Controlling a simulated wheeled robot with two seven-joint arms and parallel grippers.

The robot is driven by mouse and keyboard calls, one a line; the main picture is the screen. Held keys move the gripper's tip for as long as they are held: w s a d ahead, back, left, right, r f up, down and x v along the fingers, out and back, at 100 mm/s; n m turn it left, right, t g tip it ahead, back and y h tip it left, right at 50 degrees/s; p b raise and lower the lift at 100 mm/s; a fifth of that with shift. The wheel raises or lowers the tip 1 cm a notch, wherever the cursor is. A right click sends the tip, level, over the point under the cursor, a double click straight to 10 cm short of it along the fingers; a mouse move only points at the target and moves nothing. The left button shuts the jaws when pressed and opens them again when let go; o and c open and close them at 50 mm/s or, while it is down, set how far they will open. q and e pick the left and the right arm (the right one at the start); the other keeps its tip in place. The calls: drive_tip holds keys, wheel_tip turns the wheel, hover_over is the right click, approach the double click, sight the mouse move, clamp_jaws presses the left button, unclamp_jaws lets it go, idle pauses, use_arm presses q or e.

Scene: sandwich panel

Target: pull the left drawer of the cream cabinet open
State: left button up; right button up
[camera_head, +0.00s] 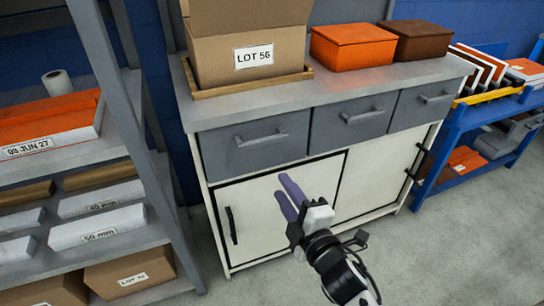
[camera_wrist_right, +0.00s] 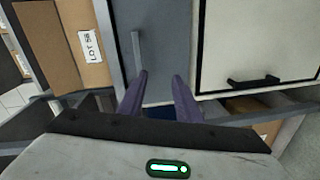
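The cream cabinet (camera_head: 270,196) has a grey worktop and a row of three grey drawers. Its left drawer (camera_head: 233,158) looks closed, with a grey bar handle (camera_head: 262,139). My right gripper (camera_head: 283,196) has purple fingers and is in front of the cabinet, below the left drawer in the head view. In the right wrist view, the fingers of my right gripper (camera_wrist_right: 158,88) are apart with nothing between them. The drawer handle (camera_wrist_right: 136,50) shows just beyond the left fingertip there; I cannot tell whether they touch. My left gripper is not in view.
A cardboard box (camera_head: 250,50) marked LOT 56 stands on a wooden tray on the worktop, beside an orange box (camera_head: 352,46) and a brown box (camera_head: 415,41). A grey shelf rack (camera_head: 150,140) stands close on the left, a blue rack (camera_head: 452,140) on the right.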

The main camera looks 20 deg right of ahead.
sight(264, 143)
drive_tip(key=w+r, duration=0.1)
drive_tip(key=w, duration=0.3)
drive_tip(key=w+r+n, duration=0.1)
drive_tip(key=w, duration=0.3)
drive_tip(key=w+r+n+t, duration=0.1)
drive_tip(key=w, duration=0.3)
drive_tip(key=shift+w+r+b, duration=0.15)
drive_tip(key=shift+r+b, duration=0.1)
drive_tip(key=shift+b, duration=0.05)
clamp_jaws()
